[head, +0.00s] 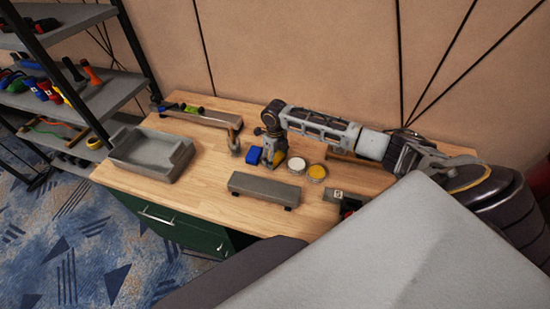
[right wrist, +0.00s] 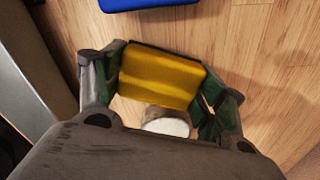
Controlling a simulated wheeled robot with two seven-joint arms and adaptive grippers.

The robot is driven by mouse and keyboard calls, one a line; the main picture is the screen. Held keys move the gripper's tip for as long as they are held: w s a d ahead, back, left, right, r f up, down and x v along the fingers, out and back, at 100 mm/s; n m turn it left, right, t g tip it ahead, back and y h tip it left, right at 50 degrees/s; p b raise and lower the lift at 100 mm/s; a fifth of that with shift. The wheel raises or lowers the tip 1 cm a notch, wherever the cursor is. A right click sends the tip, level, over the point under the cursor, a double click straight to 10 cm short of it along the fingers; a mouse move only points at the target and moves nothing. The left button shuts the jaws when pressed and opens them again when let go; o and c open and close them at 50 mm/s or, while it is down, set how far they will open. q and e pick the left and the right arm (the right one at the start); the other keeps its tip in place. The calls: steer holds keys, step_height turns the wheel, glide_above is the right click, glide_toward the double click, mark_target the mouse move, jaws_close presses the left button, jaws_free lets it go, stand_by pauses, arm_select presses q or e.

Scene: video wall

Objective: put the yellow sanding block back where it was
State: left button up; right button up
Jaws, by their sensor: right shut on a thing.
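The yellow sanding block (right wrist: 160,76) is between the two fingers of my right gripper (right wrist: 162,84), which is shut on it. In the head view my right gripper (head: 273,153) points down over the wooden worktop, with a bit of yellow showing at its fingers. The gripper is beside a blue block (head: 254,155), which also shows at the top of the right wrist view (right wrist: 150,3). I cannot tell whether the yellow block touches the worktop. My left gripper is not in view.
A white-topped tin (head: 296,165) and a yellow-topped tin (head: 317,172) stand close right of the gripper. A grey bar (head: 264,188) lies in front. A grey tray (head: 121,148) is at the left, a long grey holder (head: 222,120) behind. Worktop between tray and bar is clear.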

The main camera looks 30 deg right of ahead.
steer(key=shift+f, duration=0.25)
steer(key=shift+f, duration=0.1)
steer(key=o, duration=1)
steer(key=shift+c, duration=0.2)
step_height(320, 180, up, 12)
stand_by(0.3)
stand_by(0.5)
